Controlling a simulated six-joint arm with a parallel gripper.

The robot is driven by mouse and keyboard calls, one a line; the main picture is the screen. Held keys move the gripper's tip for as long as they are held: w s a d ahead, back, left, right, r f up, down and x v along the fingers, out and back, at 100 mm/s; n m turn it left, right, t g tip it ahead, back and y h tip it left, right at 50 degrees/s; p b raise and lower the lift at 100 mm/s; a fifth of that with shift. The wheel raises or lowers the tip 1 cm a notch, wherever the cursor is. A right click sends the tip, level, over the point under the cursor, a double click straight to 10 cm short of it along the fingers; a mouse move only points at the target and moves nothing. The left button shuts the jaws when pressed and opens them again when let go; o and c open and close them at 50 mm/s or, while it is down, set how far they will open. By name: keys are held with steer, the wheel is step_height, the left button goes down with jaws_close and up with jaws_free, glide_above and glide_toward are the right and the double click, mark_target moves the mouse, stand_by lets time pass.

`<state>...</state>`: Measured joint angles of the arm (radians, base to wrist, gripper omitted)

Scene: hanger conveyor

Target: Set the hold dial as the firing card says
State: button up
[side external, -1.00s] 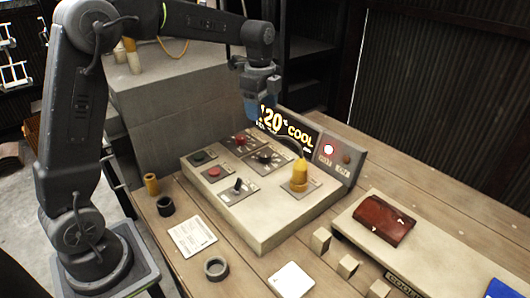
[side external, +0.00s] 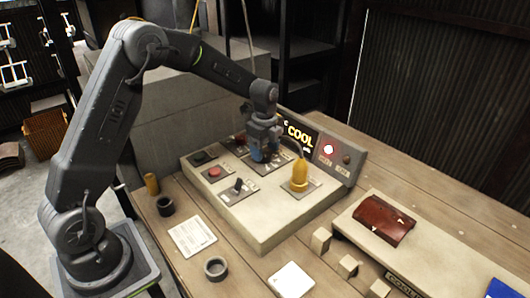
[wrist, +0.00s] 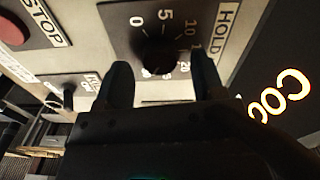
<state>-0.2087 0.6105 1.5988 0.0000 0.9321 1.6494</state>
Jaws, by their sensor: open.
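The hold dial (wrist: 160,48) is a dark round knob on a grey plate labelled HOLD, with numbers such as 0, 5, 10 and 20 around it. Its pointer direction is too dark to tell. My gripper (wrist: 162,75) is open, with one finger on each side of the knob's lower part in the wrist view; contact cannot be told. In the side view my gripper (side external: 262,154) hangs low over the panel and hides most of the dial. A white printed sheet (side external: 192,235), perhaps the firing card, lies on the table; its text is unreadable.
The control panel (side external: 262,222) also carries a red STOP button (wrist: 12,28), a black lever (side external: 238,186) and a yellow knob (side external: 300,176). Behind it, a display (side external: 300,138) reads COOL beside a lit red lamp (side external: 328,149).

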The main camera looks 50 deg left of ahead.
steer(key=shift+f, duration=0.7)
steer(key=shift+c, duration=0.4)
steer(key=c, duration=0.8)
steer(key=shift+c, duration=0.3)
